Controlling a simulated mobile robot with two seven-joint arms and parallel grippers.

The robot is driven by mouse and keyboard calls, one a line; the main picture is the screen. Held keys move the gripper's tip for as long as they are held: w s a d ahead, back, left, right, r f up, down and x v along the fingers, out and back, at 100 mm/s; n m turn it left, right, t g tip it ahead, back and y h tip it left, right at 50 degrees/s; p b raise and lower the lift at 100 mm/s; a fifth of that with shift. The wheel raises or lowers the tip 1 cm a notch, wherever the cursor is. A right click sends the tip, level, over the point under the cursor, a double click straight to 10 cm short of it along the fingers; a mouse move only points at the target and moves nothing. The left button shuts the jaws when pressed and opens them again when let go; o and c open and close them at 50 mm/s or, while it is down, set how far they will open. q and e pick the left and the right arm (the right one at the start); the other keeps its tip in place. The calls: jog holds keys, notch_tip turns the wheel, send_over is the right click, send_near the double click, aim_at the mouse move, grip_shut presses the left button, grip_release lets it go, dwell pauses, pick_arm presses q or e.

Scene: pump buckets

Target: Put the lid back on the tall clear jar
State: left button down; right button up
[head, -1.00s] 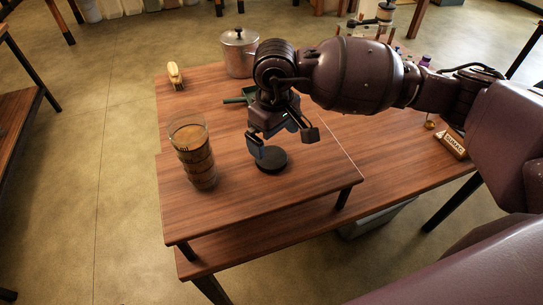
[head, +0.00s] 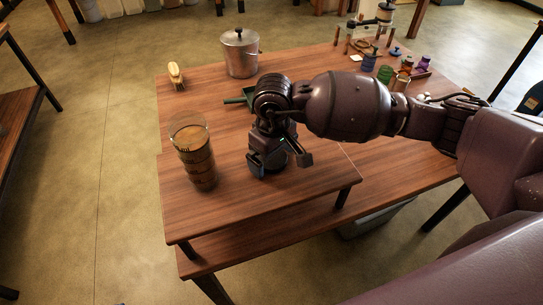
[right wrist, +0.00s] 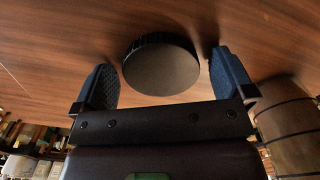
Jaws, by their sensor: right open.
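The black round lid (right wrist: 162,70) with a ridged rim lies on the wooden table. My right gripper (head: 279,163) is low over it and hides most of it in the head view. In the right wrist view my right gripper (right wrist: 166,75) is open, with one blue-padded finger on each side of the lid and a gap to each. The tall clear jar (head: 196,160) stands upright and open, left of my right gripper, with brown contents and dark bands. It also shows at the right of the right wrist view (right wrist: 294,135). My left gripper is out of view.
A metal pot (head: 240,55) and a brush (head: 175,75) stand at the back of the table. A green scoop-like thing (head: 240,98) lies behind my gripper. Several small jars (head: 385,74) are at the back right. The table's front left is clear.

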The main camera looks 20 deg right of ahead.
jog(key=c, duration=0.9)
jog(key=shift+o, duration=0.2)
notch_tip(320, 180, up, 20)
dwell(0.5)
